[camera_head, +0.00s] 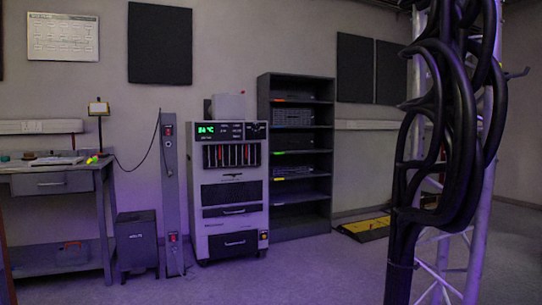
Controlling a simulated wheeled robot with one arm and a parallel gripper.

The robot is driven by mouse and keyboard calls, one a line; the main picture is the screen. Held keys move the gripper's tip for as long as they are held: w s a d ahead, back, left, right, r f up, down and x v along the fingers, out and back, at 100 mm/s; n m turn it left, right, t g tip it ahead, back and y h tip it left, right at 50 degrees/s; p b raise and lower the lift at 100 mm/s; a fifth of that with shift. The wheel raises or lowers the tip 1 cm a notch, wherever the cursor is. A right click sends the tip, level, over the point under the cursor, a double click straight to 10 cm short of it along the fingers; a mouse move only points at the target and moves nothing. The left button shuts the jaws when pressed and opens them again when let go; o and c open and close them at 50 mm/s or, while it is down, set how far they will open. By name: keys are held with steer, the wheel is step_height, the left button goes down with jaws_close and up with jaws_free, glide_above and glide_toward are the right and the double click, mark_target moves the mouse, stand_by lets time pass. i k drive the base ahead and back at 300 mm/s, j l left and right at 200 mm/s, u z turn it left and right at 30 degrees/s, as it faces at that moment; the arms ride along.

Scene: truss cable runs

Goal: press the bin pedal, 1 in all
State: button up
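A dark grey box that looks like the bin (137,243) stands on the floor between the workbench and a grey post. It has a slightly sloped top, and small pale lettering on its front. Its lid looks shut. I cannot make out a pedal clearly; the base of the box is dark and small in this view. My gripper is not in view, so its place relative to the bin cannot be told.
A workbench (55,184) stands left of the bin, a grey post (172,200) right of it, then a wheeled cabinet (230,190) and a shelf (297,212). A truss (480,230) with thick black cables (405,240) blocks the right foreground. The middle floor (290,275) is clear.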

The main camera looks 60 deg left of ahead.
mark_target(141, 270)
steer(key=i+j+u, duration=0.2)
steer(key=j+u, duration=0.3)
steer(key=i+j+u, duration=0.25)
steer(key=u, duration=0.2)
steer(key=i+j+u, duration=0.25)
steer(key=u, duration=0.25)
steer(key=i+j+u, duration=0.1)
steer(key=i+u, duration=0.25)
steer(key=u, duration=0.15)
steer(key=i+j+u, duration=0.35)
steer(key=i+u, duration=0.15)
steer(key=i+j+u, duration=0.15)
steer(key=i+u, duration=0.35)
steer(key=i+l+u, duration=0.1)
steer(key=i+u, duration=0.35)
steer(key=i, duration=0.2)
steer(key=i+j+z, duration=0.1)
steer(key=i+j, duration=0.75)
steer(key=j, duration=0.1)
